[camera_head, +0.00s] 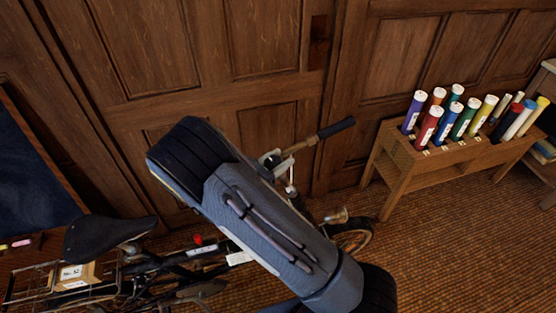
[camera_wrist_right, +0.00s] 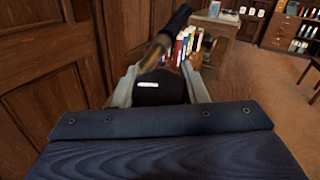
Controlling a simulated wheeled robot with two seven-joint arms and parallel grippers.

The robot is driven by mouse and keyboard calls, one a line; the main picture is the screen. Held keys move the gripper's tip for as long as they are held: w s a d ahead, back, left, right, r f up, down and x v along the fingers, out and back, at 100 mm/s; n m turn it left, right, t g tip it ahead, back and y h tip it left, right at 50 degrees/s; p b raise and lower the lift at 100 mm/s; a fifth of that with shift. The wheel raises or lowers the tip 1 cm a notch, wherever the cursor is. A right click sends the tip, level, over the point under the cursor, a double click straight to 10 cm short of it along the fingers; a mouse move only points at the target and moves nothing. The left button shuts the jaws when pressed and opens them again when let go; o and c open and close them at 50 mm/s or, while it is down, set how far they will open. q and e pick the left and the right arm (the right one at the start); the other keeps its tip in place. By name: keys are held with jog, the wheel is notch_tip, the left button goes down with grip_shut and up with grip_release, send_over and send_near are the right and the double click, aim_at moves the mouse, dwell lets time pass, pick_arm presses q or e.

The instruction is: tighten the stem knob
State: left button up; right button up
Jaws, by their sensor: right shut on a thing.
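A bicycle with a black saddle (camera_head: 105,236) stands along the wooden wall. Its handlebar, with a dark grip (camera_head: 335,128), points up and right. My right gripper (camera_head: 272,163) is at the handlebar stem, mostly hidden behind my own arm in the head view. In the right wrist view, its two grey fingers stand on either side of a black knob (camera_wrist_right: 160,92) with a short white mark, and are shut on it. This looks like the stem knob. The knob is hidden in the head view. My left gripper is not in view.
Wood-panelled doors (camera_head: 140,45) rise close behind the bicycle. A wooden rack (camera_head: 455,150) of coloured tubes stands at right. A wire basket (camera_head: 40,285) with a small labelled box (camera_head: 78,276) is at lower left. A dark blue board (camera_head: 30,175) is at left. Brown floor is clear at lower right.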

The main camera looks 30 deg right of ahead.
jog(key=m+g, duration=0.3)
jog(key=shift+s+f+h+b, duration=0.1)
jog(key=shift+h+b, duration=0.2)
jog(key=shift+b, duration=0.05)
jog(key=shift+s+m+g, duration=0.15)
jog(key=shift+m+g, duration=0.65)
jog(key=shift+g, duration=0.4)
jog(key=o, duration=1)
jog(key=shift+c, duration=0.2)
jog(key=shift+a, duration=0.15)
jog(key=a+b, duration=0.1)
jog(key=a, duration=0.6)
jog(key=shift+w+a+b, duration=0.3)
jog(key=shift+w+b, duration=0.1)
jog(key=shift+f, duration=0.1)
